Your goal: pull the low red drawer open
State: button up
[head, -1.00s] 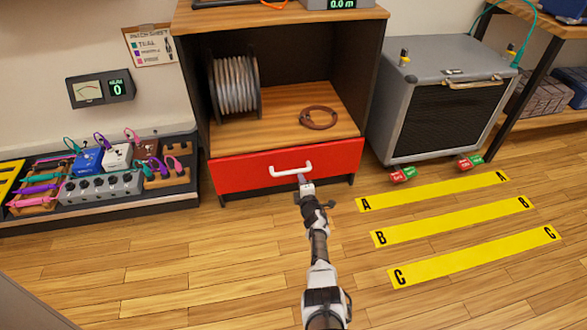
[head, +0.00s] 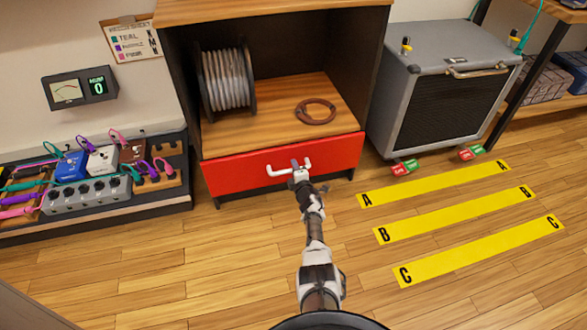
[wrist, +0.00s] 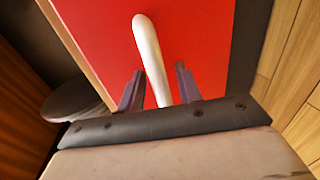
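The low red drawer (head: 235,176) is at the bottom of the open cabinet and looks shut. Its white handle (head: 277,171) is a bar across the front, partly hidden behind my gripper. In the wrist view the handle (wrist: 148,45) runs between the two purple fingers, in front of the red drawer front (wrist: 195,40). My gripper (head: 301,164) is at the handle in the head view. The wrist view shows my gripper (wrist: 158,88) open, with a gap between each finger and the handle.
A cable reel (head: 226,80) and a brown ring (head: 316,111) sit on the shelf above. A grey amplifier (head: 445,95) stands right of the cabinet, a pedalboard (head: 120,204) to the left. Yellow strips (head: 455,213) lie on the floor. Floor before the drawer is clear.

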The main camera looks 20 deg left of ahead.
jog(key=shift+c, duration=0.4)
grip_shut()
